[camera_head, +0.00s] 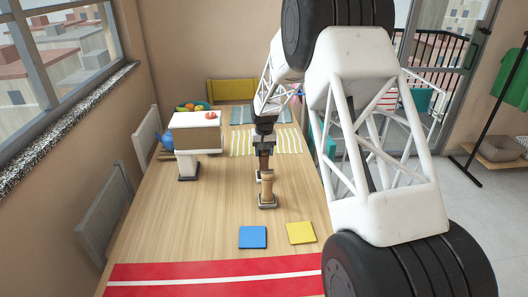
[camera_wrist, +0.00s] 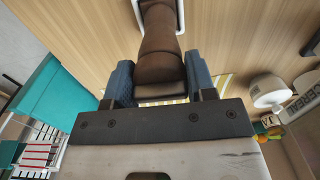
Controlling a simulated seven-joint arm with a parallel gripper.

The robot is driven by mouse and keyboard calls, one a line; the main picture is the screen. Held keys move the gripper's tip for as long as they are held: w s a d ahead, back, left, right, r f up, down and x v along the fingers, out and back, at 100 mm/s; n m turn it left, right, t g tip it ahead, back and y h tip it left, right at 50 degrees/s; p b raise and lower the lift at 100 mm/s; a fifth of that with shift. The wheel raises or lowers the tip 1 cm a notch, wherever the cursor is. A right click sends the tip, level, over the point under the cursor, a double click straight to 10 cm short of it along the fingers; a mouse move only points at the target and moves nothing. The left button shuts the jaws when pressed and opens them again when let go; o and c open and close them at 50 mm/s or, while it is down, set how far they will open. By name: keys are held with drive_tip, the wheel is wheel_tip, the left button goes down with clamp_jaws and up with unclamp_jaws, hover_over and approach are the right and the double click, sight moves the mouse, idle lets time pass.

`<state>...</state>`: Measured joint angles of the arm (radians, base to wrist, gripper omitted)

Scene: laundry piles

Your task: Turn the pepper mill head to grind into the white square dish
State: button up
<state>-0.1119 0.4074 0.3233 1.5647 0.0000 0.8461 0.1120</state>
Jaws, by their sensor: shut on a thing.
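The wooden pepper mill (camera_head: 267,188) stands upright on the table, with a lighter body below a dark brown head. My gripper (camera_head: 264,150) is above it, with its fingers around the head. In the wrist view, the brown mill head (camera_wrist: 160,45) sits between the blue finger pads of my gripper (camera_wrist: 160,85), and they are shut on it. A thin white rim (camera_wrist: 181,14) shows around the far end of the mill; it may be the white square dish, mostly hidden by the mill. The mill's foot looks dark in the head view, and I cannot make out the dish there.
A blue square (camera_head: 253,237) and a yellow square (camera_head: 300,233) lie in front of the mill. A red runner (camera_head: 200,272) crosses the near table. A white stand with a flat top (camera_head: 195,141) is at the left, near a blue pot (camera_head: 166,140). Striped mats (camera_head: 240,144) lie behind.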

drive_tip(key=m, duration=0.4)
drive_tip(key=shift+m, duration=2)
drive_tip(key=o, duration=0.6)
drive_tip(key=shift+r, duration=0.1)
drive_tip(key=shift+r, duration=2.9)
